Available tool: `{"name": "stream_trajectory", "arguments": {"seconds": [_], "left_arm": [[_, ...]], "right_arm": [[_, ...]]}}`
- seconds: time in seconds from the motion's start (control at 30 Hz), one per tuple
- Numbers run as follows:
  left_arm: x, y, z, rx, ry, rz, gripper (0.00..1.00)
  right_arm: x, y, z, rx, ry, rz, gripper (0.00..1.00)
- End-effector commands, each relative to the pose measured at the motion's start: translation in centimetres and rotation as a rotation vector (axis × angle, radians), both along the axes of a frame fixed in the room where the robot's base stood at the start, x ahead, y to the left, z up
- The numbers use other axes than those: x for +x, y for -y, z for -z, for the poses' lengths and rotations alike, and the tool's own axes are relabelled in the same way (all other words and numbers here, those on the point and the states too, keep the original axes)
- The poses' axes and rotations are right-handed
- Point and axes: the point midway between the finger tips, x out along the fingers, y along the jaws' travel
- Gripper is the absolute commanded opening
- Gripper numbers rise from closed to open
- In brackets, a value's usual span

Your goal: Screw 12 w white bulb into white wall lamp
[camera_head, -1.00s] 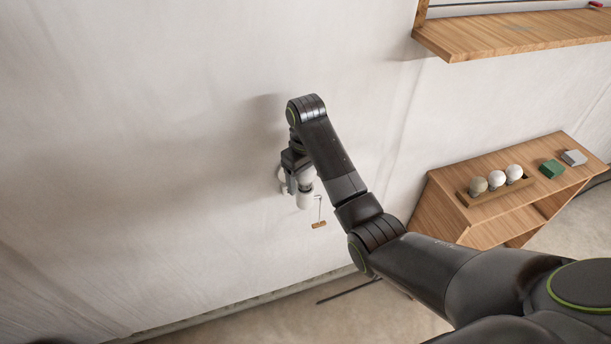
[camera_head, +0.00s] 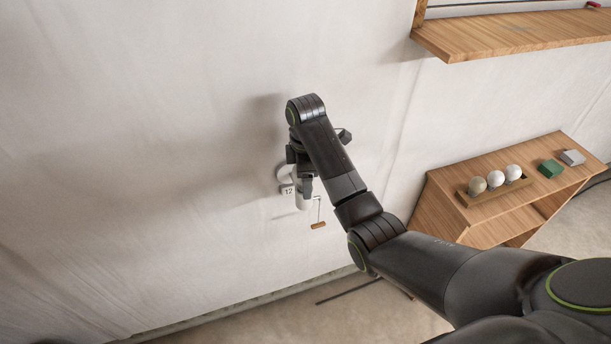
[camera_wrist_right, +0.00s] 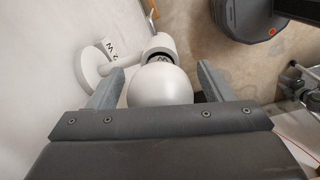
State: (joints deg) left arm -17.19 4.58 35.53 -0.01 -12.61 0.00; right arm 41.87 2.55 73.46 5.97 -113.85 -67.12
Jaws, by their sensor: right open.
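The white wall lamp (camera_head: 283,174) is on the wall, partly hidden behind my right arm, with a "12" label (camera_head: 288,191) beside it. In the right wrist view, the lamp's round wall plate (camera_wrist_right: 91,66) and its socket (camera_wrist_right: 157,42) show. A round white bulb (camera_wrist_right: 160,86) sits at the socket's mouth. Its base is mostly hidden, so I cannot tell how deep it sits. My right gripper (camera_wrist_right: 158,78) is open, with one finger on each side of the bulb and a visible gap at the right finger. My left gripper is not in view.
A wooden cabinet (camera_head: 490,233) at the right bears a bulb holder (camera_head: 497,193) with three bulbs, a green box (camera_head: 550,169) and a grey box (camera_head: 572,157). A wooden shelf (camera_head: 520,36) is above. A small wooden pull (camera_head: 318,225) hangs below the lamp.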

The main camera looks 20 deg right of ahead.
Motion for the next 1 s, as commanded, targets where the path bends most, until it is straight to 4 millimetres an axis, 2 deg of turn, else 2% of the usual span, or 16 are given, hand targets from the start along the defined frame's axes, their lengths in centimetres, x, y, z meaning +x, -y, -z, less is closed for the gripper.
{"name": "stream_trajectory", "arguments": {"seconds": [0.43, 0.57, 0.77, 0.87, 1.0], "left_arm": [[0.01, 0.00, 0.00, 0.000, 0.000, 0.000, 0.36], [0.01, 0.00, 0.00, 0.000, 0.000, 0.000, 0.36], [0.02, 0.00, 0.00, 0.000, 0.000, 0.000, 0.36], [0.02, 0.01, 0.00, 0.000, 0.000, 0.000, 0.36], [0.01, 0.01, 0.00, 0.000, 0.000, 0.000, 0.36]], "right_arm": [[0.21, 0.06, 0.01, 0.000, 0.000, -0.500, 0.74], [0.24, 0.06, 0.01, 0.000, 0.000, -0.572, 0.74], [0.24, 0.06, 0.00, 0.000, 0.000, -0.582, 0.74], [0.24, 0.06, 0.00, 0.000, 0.000, -0.581, 0.64], [0.24, 0.06, 0.00, 0.000, 0.000, -0.580, 0.46]]}}
